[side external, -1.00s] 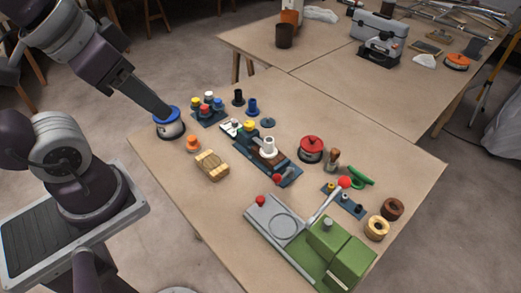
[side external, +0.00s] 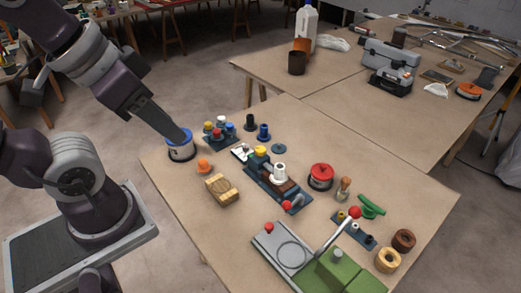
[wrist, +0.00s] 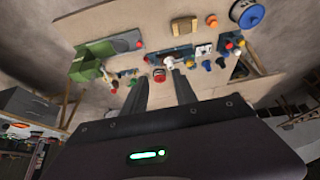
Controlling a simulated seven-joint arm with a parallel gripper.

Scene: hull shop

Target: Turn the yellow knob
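A yellow knob (side external: 261,151) stands at the back end of a dark blue base (side external: 292,203) on the near table, beside a white knob (side external: 279,169). The wrist view shows that can (wrist: 247,14) well away from the fingers.
A cluster of coloured knobs (side external: 218,132) stands behind the can. An orange knob (side external: 204,166) and a wooden block (side external: 221,190) lie in front. A red-topped can (side external: 320,177) and a green machine (side external: 338,272) with a red-tipped lever are to the right.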

